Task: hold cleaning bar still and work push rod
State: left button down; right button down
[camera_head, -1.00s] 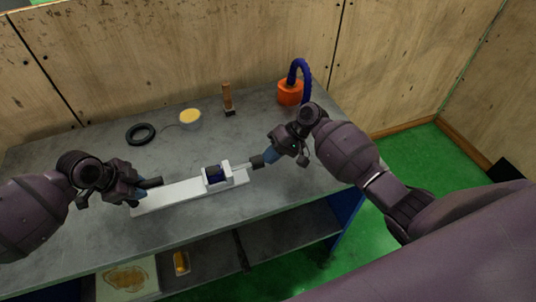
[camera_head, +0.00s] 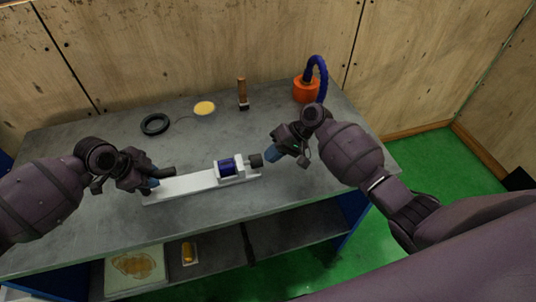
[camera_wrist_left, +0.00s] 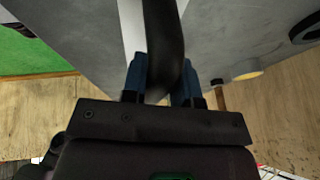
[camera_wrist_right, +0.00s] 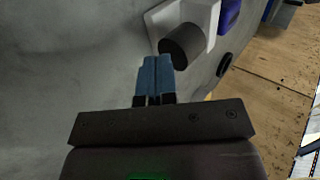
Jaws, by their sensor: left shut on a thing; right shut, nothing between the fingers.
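The cleaning bar (camera_head: 190,188) is a long white bar lying on the grey table, with a black handle (camera_head: 167,172) at its left end. My left gripper (camera_head: 154,181) is shut on that handle, which runs between the blue fingers in the left wrist view (camera_wrist_left: 162,72). Near the bar's right end a white block (camera_head: 239,170) holds a blue cylinder (camera_head: 227,167). The dark knob of the push rod (camera_head: 256,160) sits close against the block; no rod shaft shows between them. My right gripper (camera_head: 270,154) is shut and empty just right of the knob, also seen in the right wrist view (camera_wrist_right: 155,63).
A black ring (camera_head: 155,124), a yellow-filled dish (camera_head: 204,108), a wooden-handled tool (camera_head: 242,94) and an orange pot with a blue hose (camera_head: 306,89) stand at the back. The table's front edge is close to the bar. Bare tabletop lies behind the bar.

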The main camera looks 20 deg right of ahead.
jog(key=d, duration=0.3)
jog(key=shift+d+r, duration=0.3)
jog(key=shift+r, duration=0.1)
jog(key=v, duration=0.8)
jog(key=shift+d+r, duration=0.25)
pick_arm(q)
jog(key=c, duration=0.8)
grip_release()
jog(key=shift+a, duration=0.1)
jog(key=v, duration=1.2)
